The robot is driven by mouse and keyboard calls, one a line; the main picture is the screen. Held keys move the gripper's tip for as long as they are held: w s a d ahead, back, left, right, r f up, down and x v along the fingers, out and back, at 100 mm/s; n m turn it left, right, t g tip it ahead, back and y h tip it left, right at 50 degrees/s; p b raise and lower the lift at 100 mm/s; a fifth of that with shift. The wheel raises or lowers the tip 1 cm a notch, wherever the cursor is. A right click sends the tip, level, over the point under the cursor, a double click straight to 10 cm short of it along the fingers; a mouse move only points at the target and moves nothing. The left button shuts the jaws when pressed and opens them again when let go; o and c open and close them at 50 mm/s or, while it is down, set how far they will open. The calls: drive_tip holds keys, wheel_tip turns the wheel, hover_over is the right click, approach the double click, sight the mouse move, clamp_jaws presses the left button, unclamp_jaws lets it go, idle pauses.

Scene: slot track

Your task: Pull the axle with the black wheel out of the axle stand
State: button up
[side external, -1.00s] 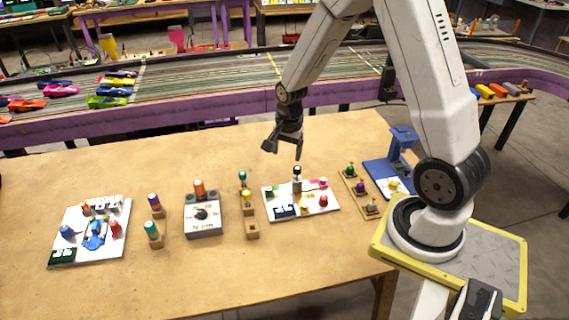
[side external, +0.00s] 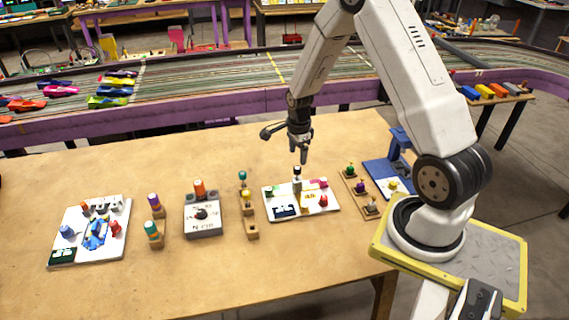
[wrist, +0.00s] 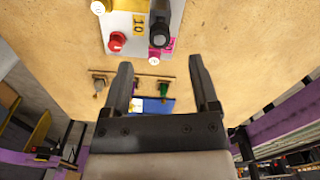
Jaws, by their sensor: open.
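The axle with the black wheel (side external: 297,170) stands upright on a white board, its black end on top and a grey part below. I cannot clearly separate axle and stand at this size; the grey part (side external: 297,185) appears to be the axle stand. In the wrist view the black wheel (wrist: 161,32) is near the top, just beyond my fingertips. My gripper (side external: 302,154) points down a little above the black wheel, apart from it. In the wrist view my gripper (wrist: 160,60) is open with nothing between its fingers.
The white board (side external: 273,208) also bears a red knob (side external: 323,201) and pink and yellow parts. Wooden holders with coloured pegs stand left (side external: 252,234) and right (side external: 371,211) of it. A blue stand (side external: 402,145) is at the right. The table in front of the board is clear.

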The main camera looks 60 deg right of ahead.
sight(297, 168)
drive_tip(key=shift+f, duration=3.55)
clamp_jaws()
drive_tip(key=c, duration=0.9)
unclamp_jaws()
clamp_jaws()
drive_tip(key=shift+r, duration=3.85)
